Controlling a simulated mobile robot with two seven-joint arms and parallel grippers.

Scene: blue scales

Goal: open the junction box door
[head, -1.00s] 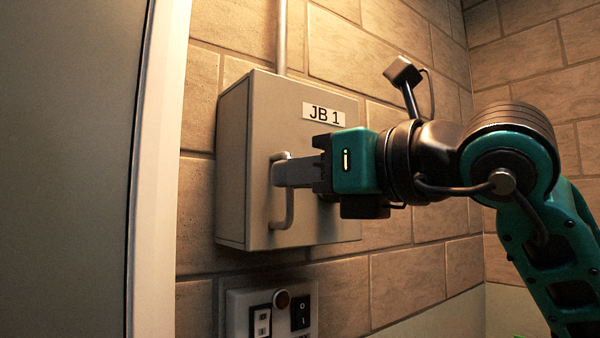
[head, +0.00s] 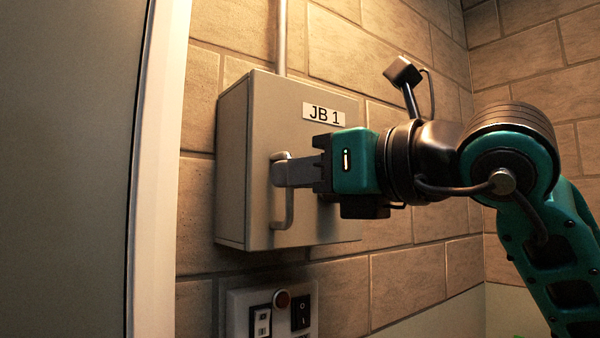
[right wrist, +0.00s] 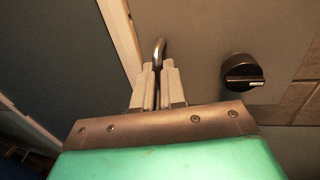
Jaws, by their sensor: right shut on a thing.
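The grey junction box (head: 250,130), labelled JB 1, is mounted on the brick wall in the head view. Its door looks closed. A vertical bar handle (head: 288,212) stands out from the left part of the door, and its curved end also shows in the right wrist view (right wrist: 159,48). My right gripper (head: 283,172) reaches in from the right and is shut on the handle. In the right wrist view its two fingers (right wrist: 158,88) sit on either side of the handle. My gripper hides the upper part of the handle in the head view. My left gripper is not in view.
A switch panel (head: 238,309) is on the wall below the box. A pale vertical frame edge (head: 158,170) and a dark panel (head: 65,170) stand close at the left. A conduit (head: 282,38) runs up from the box. A black knob (right wrist: 241,72) shows in the right wrist view.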

